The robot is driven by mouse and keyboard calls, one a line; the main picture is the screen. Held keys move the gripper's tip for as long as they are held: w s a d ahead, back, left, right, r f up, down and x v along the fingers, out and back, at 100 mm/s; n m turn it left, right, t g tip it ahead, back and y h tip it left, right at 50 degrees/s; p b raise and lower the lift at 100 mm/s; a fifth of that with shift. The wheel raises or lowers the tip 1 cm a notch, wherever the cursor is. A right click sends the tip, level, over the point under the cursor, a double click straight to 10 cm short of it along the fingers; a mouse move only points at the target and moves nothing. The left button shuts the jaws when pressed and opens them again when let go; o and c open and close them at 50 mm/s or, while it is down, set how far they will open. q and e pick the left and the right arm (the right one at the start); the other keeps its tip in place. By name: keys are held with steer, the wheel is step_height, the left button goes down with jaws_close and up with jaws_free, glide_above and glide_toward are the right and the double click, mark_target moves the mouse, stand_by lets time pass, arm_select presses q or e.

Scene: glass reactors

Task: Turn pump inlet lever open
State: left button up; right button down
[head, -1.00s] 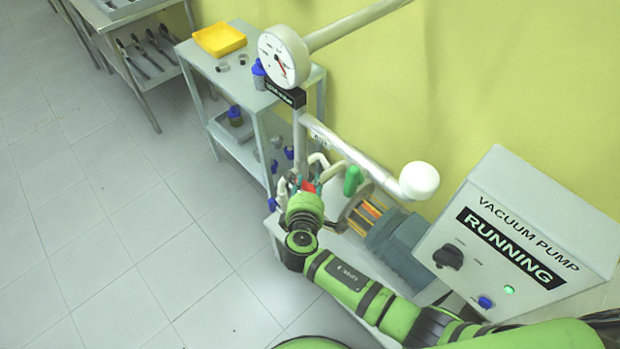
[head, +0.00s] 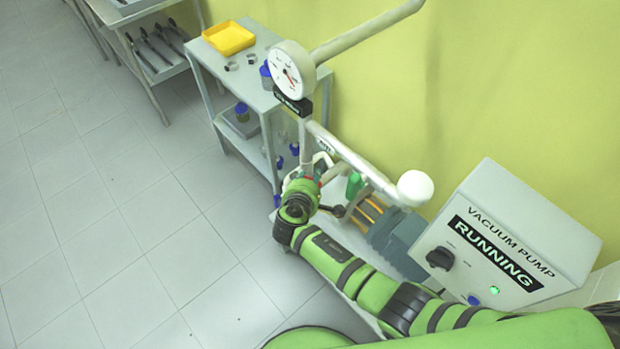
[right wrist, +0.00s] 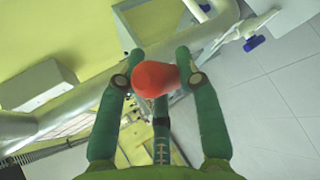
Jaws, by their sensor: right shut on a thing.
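The pump inlet lever shows as a red rounded handle (right wrist: 155,79) in the right wrist view. My right gripper (right wrist: 156,75) is shut on it, with one green finger on each side. In the head view my right gripper (head: 310,178) is at the piping below the round gauge, and my own wrist hides most of the lever and its valve. The vacuum pump (head: 390,232) stands to the right of the gripper. Its control box (head: 500,240) reads RUNNING and has a lit green lamp. My left gripper is in neither view.
A round dial gauge (head: 291,69) and a white pipe (head: 350,158) with a rounded end stand close above my right gripper. A grey shelf (head: 262,98) with a yellow tray (head: 228,38) is behind to the left. The tiled floor at left is clear.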

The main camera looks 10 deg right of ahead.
steer(key=c, duration=0.8)
jaws_free()
steer(key=shift+d+f, duration=0.1)
steer(key=v, duration=1.2)
